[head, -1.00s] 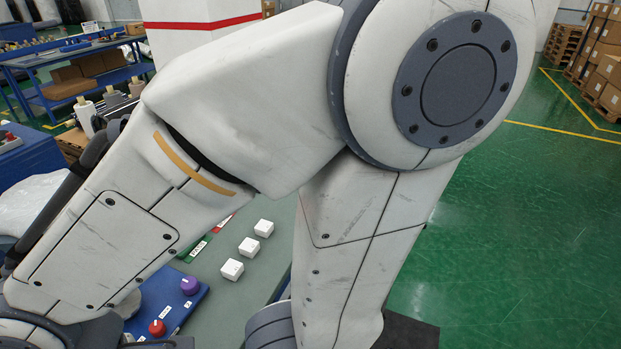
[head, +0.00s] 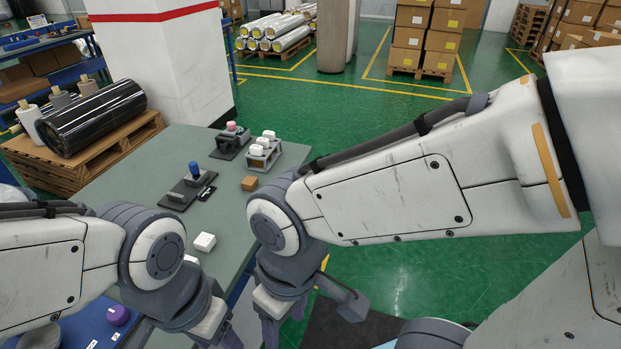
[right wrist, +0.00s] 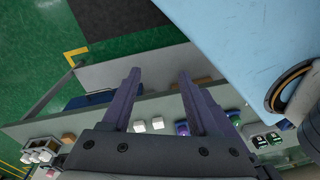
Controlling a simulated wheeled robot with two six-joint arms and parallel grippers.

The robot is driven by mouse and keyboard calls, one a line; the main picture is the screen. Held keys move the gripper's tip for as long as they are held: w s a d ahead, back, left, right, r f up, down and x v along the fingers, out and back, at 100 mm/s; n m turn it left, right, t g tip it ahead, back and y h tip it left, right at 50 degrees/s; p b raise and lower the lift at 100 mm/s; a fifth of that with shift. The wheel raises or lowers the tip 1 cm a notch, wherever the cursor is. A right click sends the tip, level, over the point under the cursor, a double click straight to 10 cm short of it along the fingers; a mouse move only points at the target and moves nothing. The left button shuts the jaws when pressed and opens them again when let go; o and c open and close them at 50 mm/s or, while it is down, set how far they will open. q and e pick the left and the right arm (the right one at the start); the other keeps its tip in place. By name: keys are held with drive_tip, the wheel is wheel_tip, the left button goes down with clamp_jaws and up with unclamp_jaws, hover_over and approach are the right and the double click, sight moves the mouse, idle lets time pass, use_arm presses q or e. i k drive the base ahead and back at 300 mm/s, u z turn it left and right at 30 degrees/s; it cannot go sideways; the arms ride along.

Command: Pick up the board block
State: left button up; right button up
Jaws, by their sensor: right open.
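A small brown block (head: 249,183), which may be the board block, sits on the grey-green table near its right edge. A similar brown block (right wrist: 68,137) shows at the left in the right wrist view. My right gripper (right wrist: 157,74) is open with nothing between its fingers, over a grey-walled bin (right wrist: 150,68). Brown pieces (right wrist: 203,81) show partly behind the right finger. In the head view my right gripper hangs low beside the table edge. My left gripper (head: 222,342) is at the bottom edge, its fingertips cut off.
White blocks (head: 204,242) sit on the table (head: 150,200). A dark fixture with a blue knob (head: 195,168) and a rack of white pieces (head: 263,150) stand farther back. A blue panel (head: 75,330) is at lower left.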

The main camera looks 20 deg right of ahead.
sight(250, 184)
drive_tip(key=z, duration=0.55)
drive_tip(key=k, duration=1.05)
drive_tip(key=z, duration=1.2)
drive_tip(key=i, duration=2.3)
drive_tip(key=u, duration=0.4)
drive_tip(key=i, duration=1.1)
drive_tip(key=u, duration=0.6)
